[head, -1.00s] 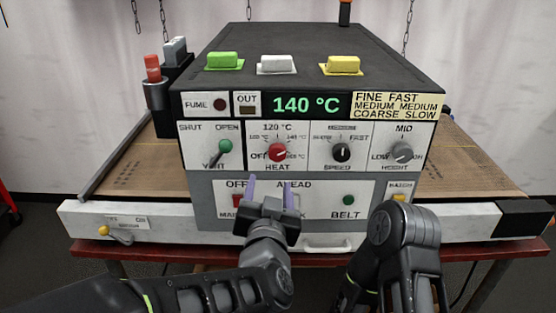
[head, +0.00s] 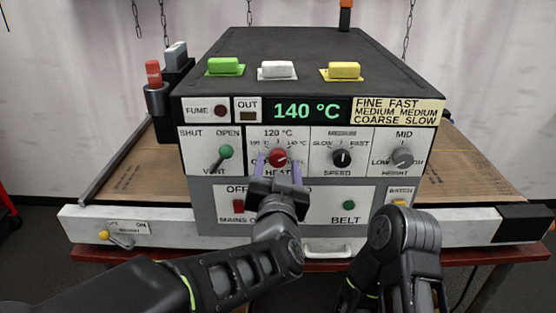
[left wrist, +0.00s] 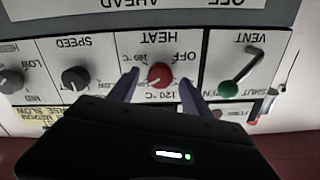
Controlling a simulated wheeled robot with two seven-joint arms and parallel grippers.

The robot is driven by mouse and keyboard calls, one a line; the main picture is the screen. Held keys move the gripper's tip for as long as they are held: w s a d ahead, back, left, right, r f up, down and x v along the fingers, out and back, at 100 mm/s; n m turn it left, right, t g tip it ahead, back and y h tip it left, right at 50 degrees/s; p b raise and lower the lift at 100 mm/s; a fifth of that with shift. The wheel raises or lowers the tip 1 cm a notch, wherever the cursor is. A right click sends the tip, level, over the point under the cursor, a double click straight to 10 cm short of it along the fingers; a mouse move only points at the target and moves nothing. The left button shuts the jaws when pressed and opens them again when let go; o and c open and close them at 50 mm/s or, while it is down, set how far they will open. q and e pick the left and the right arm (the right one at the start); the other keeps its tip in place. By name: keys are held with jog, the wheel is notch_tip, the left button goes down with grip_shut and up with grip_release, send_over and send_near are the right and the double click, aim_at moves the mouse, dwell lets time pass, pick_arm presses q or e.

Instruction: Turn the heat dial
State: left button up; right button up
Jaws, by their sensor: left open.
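The red heat dial (head: 278,158) is on the white front panel of the machine, above the word HEAT. Its white mark seems to point toward the 140 °C side. The display (head: 292,111) reads 140 °C. My left gripper (head: 278,163) is open in front of the panel, with one purple finger on each side of the dial. In the left wrist view the panel is upside down, and the dial (left wrist: 161,75) shows between the open fingers (left wrist: 157,90). I cannot tell whether the fingers touch it.
The green vent lever (head: 225,152) is left of the dial. The black speed dial (head: 342,158) and grey height dial (head: 402,158) are to the right. Below are the red mains switch (head: 238,206) and the green belt button (head: 349,205). My right forearm stands at the lower right.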

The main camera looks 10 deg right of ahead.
pick_arm(q)
jog(key=shift+x, duration=1)
jog(key=shift+c, duration=0.4)
grip_shut()
